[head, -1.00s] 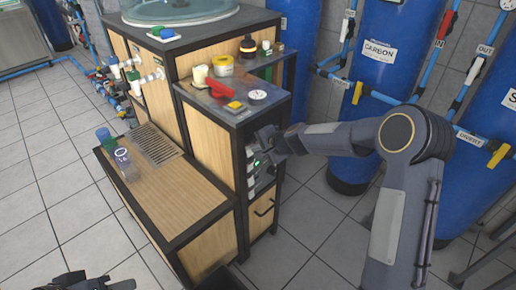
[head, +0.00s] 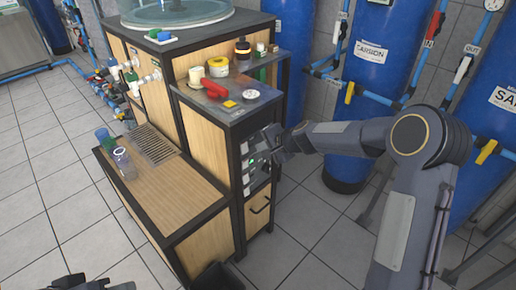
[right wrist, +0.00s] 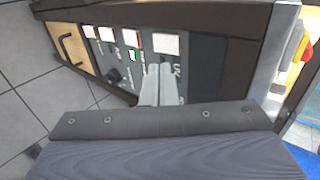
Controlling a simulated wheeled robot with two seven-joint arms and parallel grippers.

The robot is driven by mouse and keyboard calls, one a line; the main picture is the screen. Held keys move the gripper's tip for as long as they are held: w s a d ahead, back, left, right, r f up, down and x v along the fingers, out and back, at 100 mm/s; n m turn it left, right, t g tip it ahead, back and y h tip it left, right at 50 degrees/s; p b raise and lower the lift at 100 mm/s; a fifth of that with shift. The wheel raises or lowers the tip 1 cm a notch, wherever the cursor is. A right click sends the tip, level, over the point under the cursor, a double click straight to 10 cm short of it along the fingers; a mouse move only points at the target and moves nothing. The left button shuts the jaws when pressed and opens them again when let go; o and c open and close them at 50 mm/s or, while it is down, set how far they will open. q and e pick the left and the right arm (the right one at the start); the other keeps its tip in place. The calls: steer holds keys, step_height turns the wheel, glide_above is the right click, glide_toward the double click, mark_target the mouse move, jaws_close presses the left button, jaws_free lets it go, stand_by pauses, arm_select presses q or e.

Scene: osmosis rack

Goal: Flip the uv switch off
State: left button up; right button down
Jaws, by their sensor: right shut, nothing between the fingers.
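The dark switch panel (head: 255,172) is on the narrow front of the wooden cabinet. My right gripper (head: 268,138) is at its upper part. In the right wrist view the panel (right wrist: 205,60) fills the upper middle, with a "UV" label (right wrist: 178,71) beside my right gripper's fingertips (right wrist: 161,70). The fingers are shut with nothing between them and reach to the panel by that label. The UV switch is not clearly visible; the fingers cover part of that spot. A dark part of my left gripper (head: 100,284) shows at the bottom left edge; its fingers are unclear.
A black knob (right wrist: 113,75), white plates and a small green light (right wrist: 133,55) are on the panel. A red-handled item (head: 213,87) and jars stand on the cabinet top (head: 205,103). Blue tanks (head: 375,75) stand right; a low wooden bench (head: 165,205) is left.

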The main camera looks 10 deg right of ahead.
steer(key=s+d+r, duration=0.2)
steer(key=s+r, duration=0.1)
steer(key=r, duration=0.4)
steer(key=shift+s+d+p, duration=0.3)
steer(key=shift+s+p, duration=0.1)
steer(key=shift+r, duration=0.1)
